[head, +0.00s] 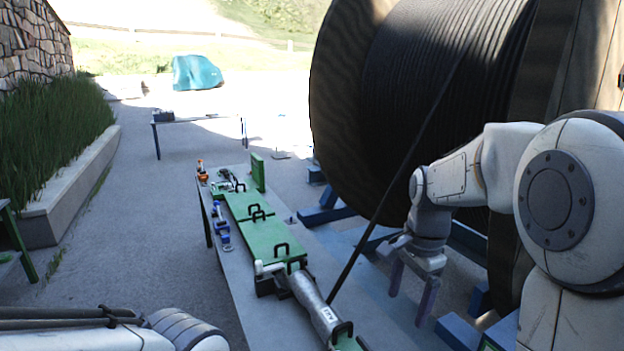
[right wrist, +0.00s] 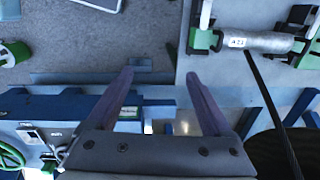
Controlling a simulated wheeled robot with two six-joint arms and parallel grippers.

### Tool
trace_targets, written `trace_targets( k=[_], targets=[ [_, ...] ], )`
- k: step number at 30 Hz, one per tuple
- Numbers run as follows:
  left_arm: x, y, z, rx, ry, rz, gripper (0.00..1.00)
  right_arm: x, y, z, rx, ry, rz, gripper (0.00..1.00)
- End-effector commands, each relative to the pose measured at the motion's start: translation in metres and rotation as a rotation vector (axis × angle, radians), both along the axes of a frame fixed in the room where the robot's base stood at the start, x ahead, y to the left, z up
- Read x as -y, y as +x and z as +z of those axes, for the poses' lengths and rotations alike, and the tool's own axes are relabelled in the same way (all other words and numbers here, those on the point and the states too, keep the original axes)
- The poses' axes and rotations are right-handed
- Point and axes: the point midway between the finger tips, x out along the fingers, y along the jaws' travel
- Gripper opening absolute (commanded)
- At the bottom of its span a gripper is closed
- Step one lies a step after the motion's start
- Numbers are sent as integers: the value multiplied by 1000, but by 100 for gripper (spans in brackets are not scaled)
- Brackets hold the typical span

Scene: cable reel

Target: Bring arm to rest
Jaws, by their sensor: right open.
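My right gripper (head: 412,290) hangs pointing down in front of the large cable reel (head: 425,75), right of the long table. In the right wrist view its two purple fingers (right wrist: 163,98) are spread apart with nothing between them. A black cable (head: 408,165) runs from the reel down to a grey metal cylinder (head: 316,308) with a label on the table; this cylinder also shows in the right wrist view (right wrist: 258,42). The right gripper is apart from both. My left gripper is not in view; only part of an arm shows at the lower left.
The long table (head: 236,275) carries green plates (head: 275,240) with black handles and small blue and orange tools. Blue reel stand beams (head: 325,215) lie under the reel. A second table (head: 200,120) and a teal covered object (head: 196,72) stand farther back.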

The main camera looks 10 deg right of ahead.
Motion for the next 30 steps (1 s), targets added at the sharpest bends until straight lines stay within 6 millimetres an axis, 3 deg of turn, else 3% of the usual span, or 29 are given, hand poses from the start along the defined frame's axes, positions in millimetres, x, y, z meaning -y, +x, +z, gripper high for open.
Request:
trace_targets(
  k=[1, 6, 9, 12, 15, 19, 30],
  targets=[
    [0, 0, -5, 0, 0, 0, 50, -39, -11, -6, 7, -3, 199, 85],
    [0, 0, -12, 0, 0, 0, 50, -132, -66, -26, 34, -9, 840, 85],
    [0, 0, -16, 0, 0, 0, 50, -169, -108, -39, 51, -10, 1205, 85],
    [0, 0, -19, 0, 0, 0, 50, -191, -147, -52, 68, -11, 1519, 85],
    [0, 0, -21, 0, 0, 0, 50, -201, -177, -62, 83, -11, 1754, 85],
    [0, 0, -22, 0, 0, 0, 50, -206, -197, -69, 95, -12, 1925, 85],
    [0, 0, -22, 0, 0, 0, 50, -207, -202, -71, 96, -11, 1961, 85]
  ],
)
